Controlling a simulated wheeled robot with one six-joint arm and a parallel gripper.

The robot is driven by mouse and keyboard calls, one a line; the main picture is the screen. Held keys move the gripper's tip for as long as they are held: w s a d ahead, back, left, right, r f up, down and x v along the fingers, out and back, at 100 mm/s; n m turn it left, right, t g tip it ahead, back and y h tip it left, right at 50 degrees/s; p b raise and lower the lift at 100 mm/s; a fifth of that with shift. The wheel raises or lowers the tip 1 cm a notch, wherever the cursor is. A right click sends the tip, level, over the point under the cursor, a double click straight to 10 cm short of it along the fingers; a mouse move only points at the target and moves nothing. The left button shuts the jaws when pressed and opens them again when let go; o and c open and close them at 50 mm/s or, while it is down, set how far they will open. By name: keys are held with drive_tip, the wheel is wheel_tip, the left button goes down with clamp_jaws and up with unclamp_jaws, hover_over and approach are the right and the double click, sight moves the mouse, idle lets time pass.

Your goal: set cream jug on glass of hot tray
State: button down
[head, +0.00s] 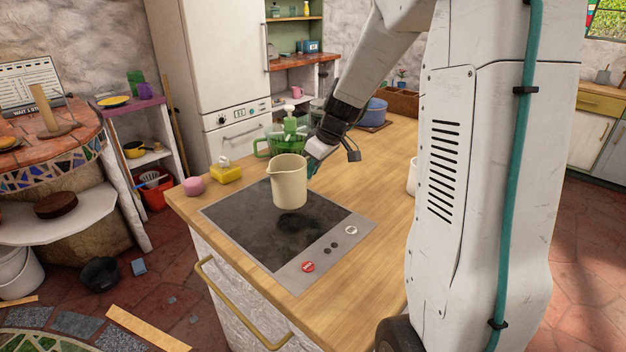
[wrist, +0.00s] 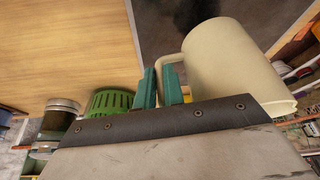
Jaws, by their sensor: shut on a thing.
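The cream jug (head: 289,182) is upright, its spout to the left in the head view. My gripper (head: 311,170) is shut on its handle, from the right and behind. The wrist view shows the teal fingers (wrist: 160,88) closed at the handle of the jug (wrist: 232,62). The jug appears held a little above the dark glass of the hot tray (head: 245,225), over its middle, with a dark shadow below. The hot tray lies in the wooden counter, with a grey control strip (head: 322,257) at its right edge. The jug hides part of the glass behind it.
A blue pot (head: 376,112) is farther back. The counter's right side is mostly clear.

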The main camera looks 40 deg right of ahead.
drive_tip(key=shift+f, duration=1.7)
drive_tip(key=shift+f, duration=0.2)
drive_tip(key=c, duration=1.5)
unclamp_jaws()
